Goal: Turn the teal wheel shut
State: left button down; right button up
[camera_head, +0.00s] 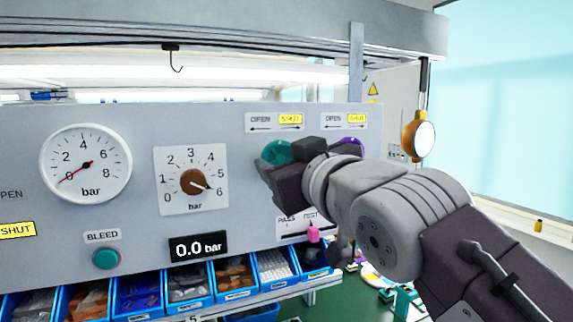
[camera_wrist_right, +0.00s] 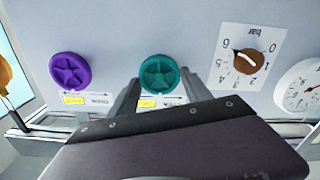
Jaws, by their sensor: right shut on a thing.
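The teal wheel (camera_head: 275,153) is on the grey panel, partly hidden by my right gripper in the head view. It shows whole from the front in the right wrist view (camera_wrist_right: 159,75), with spokes. My right gripper (camera_head: 272,166) is at the wheel; in the wrist view its two fingers (camera_wrist_right: 160,84) lie on either side of the rim, shut on it. Above the wheel is an OPEN/SHUT label (camera_head: 275,122) with arrows, SHUT on yellow to the right. How far the wheel is turned cannot be told. My left gripper is not in view.
A purple wheel (camera_wrist_right: 70,70) sits beside the teal one. The panel also has a dial gauge (camera_head: 86,163) near 0, a brown knob (camera_head: 193,182), a 0.0 bar display (camera_head: 198,246) and a BLEED button (camera_head: 106,258). Blue bins (camera_head: 137,292) stand below.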

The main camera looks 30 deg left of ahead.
jog(key=shift+r+m, duration=0.3)
jog(key=shift+m, duration=0.2)
jog(key=o, duration=1.2)
jog(key=shift+o, duration=0.8)
jog(key=shift+w+a+f, duration=0.25)
jog(key=b+v, duration=0.4)
jog(key=v, duration=0.5)
